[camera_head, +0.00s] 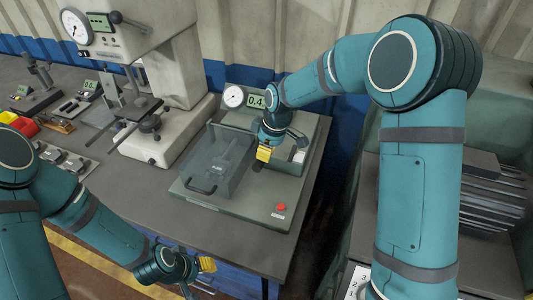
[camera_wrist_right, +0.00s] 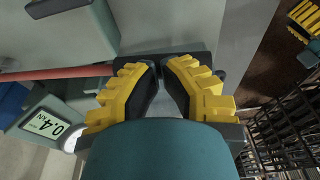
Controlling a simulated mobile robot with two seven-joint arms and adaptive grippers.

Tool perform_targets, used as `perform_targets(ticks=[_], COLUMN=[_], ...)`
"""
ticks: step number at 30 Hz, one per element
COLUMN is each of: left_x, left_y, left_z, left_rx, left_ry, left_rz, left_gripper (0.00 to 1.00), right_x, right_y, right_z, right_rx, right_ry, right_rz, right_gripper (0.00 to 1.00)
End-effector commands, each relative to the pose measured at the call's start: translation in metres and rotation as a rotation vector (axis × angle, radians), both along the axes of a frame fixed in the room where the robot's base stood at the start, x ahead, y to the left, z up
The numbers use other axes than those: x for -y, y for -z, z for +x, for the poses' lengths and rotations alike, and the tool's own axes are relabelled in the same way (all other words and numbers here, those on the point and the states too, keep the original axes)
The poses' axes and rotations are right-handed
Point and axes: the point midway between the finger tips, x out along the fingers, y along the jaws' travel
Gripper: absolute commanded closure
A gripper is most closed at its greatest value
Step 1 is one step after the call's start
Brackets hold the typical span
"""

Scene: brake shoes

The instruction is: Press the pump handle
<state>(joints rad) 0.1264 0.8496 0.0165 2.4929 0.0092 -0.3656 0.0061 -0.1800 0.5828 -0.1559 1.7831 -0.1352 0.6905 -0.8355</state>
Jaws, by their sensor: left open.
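The pump handle appears to be the black bar (camera_wrist_right: 198,60) just beyond my right fingertips in the right wrist view, beside a reddish rod. My right gripper (camera_wrist_right: 161,68) has its yellow-and-black fingertips close together over this bar. Whether they grip it or only rest against it is unclear. In the head view my right gripper (camera_head: 262,158) points down over the right part of the grey test unit (camera_head: 235,222), mostly hiding the handle. My left gripper (camera_head: 198,278) is open and low at the table's front edge, away from the unit.
The unit has a clear cover (camera_head: 213,160), a red button (camera_head: 281,207), a round gauge (camera_head: 233,97) and a display reading about 0.4 (camera_head: 256,100). A large white press (camera_head: 175,75) stands to its left. A rack with dark plates (camera_head: 490,195) is at the right.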

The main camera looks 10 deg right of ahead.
Motion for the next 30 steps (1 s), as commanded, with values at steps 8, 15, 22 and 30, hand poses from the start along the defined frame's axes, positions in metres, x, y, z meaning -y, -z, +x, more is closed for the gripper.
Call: perform_targets(ticks=[8,15,22,30], left_x=[-0.001,-0.001,-0.001,-0.001], left_y=[-0.005,-0.007,-0.008,-0.008], left_z=[0.002,0.002,0.002,0.002], left_rx=[0.003,0.005,0.005,0.005], left_ry=[-0.006,-0.006,-0.006,-0.006], left_rz=[0.002,0.002,0.002,0.002], left_gripper=[0.53,0.53,0.53,0.53], right_x=[0.009,0.012,0.012,0.012], right_y=[-0.058,-0.080,-0.083,-0.083], right_z=[-0.007,-0.010,-0.011,-0.011], right_rx=[0.005,0.005,0.004,0.005], right_ry=[0.000,0.000,0.000,-0.001], right_rz=[0.000,0.000,0.000,0.000], right_gripper=[1.00,1.00,1.00,1.00])
